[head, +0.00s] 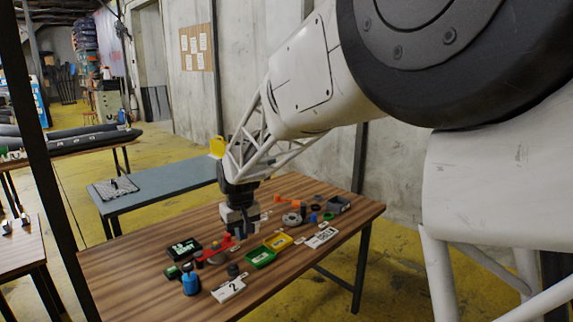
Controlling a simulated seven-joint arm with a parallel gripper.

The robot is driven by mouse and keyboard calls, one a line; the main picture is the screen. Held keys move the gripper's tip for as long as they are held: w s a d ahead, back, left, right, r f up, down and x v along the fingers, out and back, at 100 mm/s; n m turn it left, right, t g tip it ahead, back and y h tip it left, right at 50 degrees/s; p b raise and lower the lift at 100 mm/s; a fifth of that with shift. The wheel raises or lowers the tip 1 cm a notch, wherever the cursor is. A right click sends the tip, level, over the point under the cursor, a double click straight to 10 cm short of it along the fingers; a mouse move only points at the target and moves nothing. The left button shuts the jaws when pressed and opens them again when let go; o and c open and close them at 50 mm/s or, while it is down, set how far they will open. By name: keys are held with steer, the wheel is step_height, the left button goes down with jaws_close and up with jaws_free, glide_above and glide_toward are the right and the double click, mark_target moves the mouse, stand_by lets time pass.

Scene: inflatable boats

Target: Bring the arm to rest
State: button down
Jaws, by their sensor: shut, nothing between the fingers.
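My gripper (240,233) points down over the brown wooden table, at the end of my white arm. It is shut with nothing between its fingers. Its tips are close above a red part (217,248) on the table. I cannot tell whether they touch it.
On the wooden table (130,264) near the gripper are a green tray (261,257), a yellow tray (279,241), a blue bottle (190,284), a black box (184,248) and white cards (228,290). A grey bin (339,204) stands at the right. The blue-grey table (160,190) behind is mostly clear.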

steer(key=s+d+r+m, duration=0.2)
steer(key=s+d+r, duration=0.2)
steer(key=s+d, duration=0.5)
steer(key=s+d+r+m, duration=0.1)
steer(key=s+d+r, duration=0.3)
steer(key=s+d, duration=0.45)
steer(key=s+d+f+m+t, duration=0.1)
steer(key=s+d, duration=0.5)
steer(key=s, duration=0.4)
steer(key=s+d+f+m, duration=0.1)
steer(key=s+d+m, duration=0.1)
steer(key=s+d, duration=0.5)
steer(key=s, duration=0.2)
steer(key=shift+s+d+f+m+t, duration=0.2)
steer(key=shift+s+d+m+t, duration=0.1)
steer(key=shift+s+t, duration=0.1)
